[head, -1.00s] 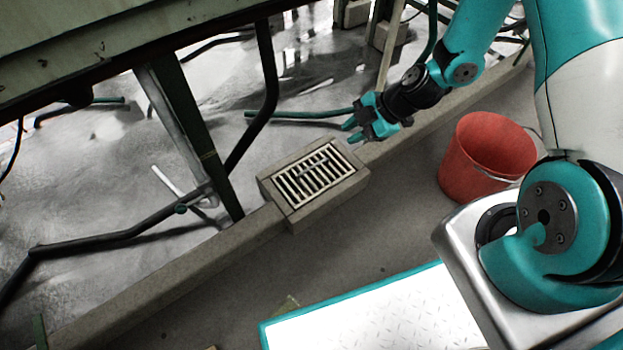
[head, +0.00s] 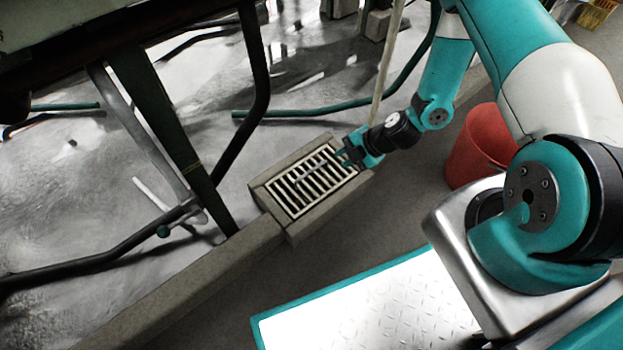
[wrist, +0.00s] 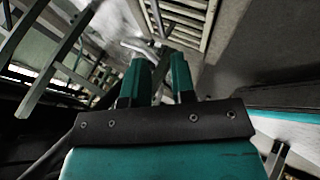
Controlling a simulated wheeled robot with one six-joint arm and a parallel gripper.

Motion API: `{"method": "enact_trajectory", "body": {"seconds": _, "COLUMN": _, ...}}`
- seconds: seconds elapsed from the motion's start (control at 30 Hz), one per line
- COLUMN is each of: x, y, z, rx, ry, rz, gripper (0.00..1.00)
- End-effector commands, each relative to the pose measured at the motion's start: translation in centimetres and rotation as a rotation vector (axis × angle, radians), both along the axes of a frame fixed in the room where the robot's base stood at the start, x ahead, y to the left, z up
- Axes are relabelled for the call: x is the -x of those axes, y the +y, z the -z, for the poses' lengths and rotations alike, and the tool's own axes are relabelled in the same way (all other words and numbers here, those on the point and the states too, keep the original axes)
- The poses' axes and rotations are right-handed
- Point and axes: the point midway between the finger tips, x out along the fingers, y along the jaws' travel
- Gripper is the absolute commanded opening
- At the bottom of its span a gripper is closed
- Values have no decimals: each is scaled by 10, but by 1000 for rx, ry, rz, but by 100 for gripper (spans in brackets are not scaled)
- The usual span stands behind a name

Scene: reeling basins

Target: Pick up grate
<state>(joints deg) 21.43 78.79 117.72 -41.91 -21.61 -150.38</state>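The grate (head: 305,188) is a pale slatted rectangle set in a raised stone curb frame (head: 310,222), left of my gripper in the head view. A thin grey bar seems to lie across its slats. My gripper (head: 346,156) is at the grate's upper right end, low and close to it; contact cannot be told. In the wrist view my gripper (wrist: 160,65) shows two teal fingers with a gap between them, and nothing is clearly held. The grate (wrist: 185,18) runs beyond the fingertips there, with grey bar-like parts near the tips. The fingers hide part of it.
A red bucket (head: 472,150) stands right of my gripper. Dark metal legs and pipes (head: 165,130) rise on the left over wet floor. A green hose (head: 300,113) and a pale pole (head: 388,60) are behind the grate. The floor in front of the curb (head: 365,235) is clear.

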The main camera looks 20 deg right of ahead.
Motion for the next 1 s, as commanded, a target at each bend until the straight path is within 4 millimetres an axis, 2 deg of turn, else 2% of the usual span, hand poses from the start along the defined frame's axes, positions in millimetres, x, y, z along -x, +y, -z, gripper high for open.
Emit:
{"method": "enact_trajectory", "body": {"seconds": 0.03, "x": -4, "y": 8, "z": 17, "rx": 0, "ry": -2, "rz": -7, "gripper": 24}}
{"method": "enact_trajectory", "body": {"seconds": 0.3, "x": -25, "y": 36, "z": 58, "rx": 0, "ry": -1, "rz": -3, "gripper": 24}}
{"method": "enact_trajectory", "body": {"seconds": 0.57, "x": -33, "y": 45, "z": 70, "rx": 0, "ry": 0, "rz": 0, "gripper": 24}}
{"method": "enact_trajectory", "body": {"seconds": 0.83, "x": -47, "y": 66, "z": 97, "rx": 1, "ry": -1, "rz": 0, "gripper": 24}}
{"method": "enact_trajectory", "body": {"seconds": 1.0, "x": -51, "y": 72, "z": 102, "rx": 0, "ry": 0, "rz": 2, "gripper": 24}}
